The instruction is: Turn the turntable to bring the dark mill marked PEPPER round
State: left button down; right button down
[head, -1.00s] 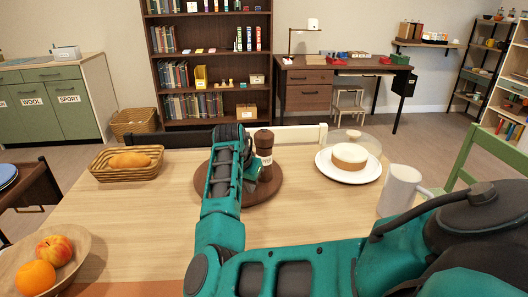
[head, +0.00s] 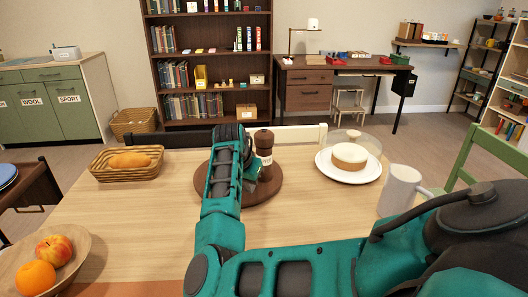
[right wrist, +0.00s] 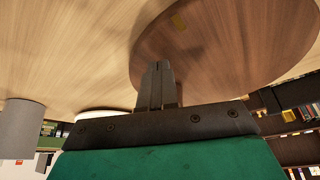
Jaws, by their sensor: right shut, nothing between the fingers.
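The dark mill (head: 264,143) stands upright on the round brown turntable (head: 268,192), on its far side in the head view. A pale label shows on the mill, partly hidden, and I cannot read it surely. My right arm reaches over the turntable's left part and hides some of it and most of the gripper. In the right wrist view my right gripper (right wrist: 156,70) is shut and empty, its fingertips seen against the turntable (right wrist: 230,45) near its rim. I cannot tell whether they touch anything. My left gripper is out of view.
A bread basket (head: 127,164) is at the left and a fruit bowl (head: 75,262) at the near left. A plate with a cake (head: 350,156) under a clear cover and a white mug (head: 399,190) stand at the right. The table between basket and bowl is clear.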

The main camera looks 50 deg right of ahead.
jog(key=shift+f, duration=0.6)
dwell(0.4)
jog(key=shift+f+p, duration=0.15)
jog(key=shift+p, duration=0.2)
dwell(1.2)
jog(key=shift+a, duration=0.2)
jog(key=shift+w+a+p, duration=0.3)
jog(key=shift+a+p, duration=0.1)
jog(key=shift+a, duration=0.15)
jog(key=shift+w+a, duration=0.1)
jog(key=shift+a, duration=0.1)
jog(key=shift+w+a+f, duration=0.1)
jog(key=shift+w+a, duration=0.3)
jog(key=shift+a, duration=0.2)
dwell(0.3)
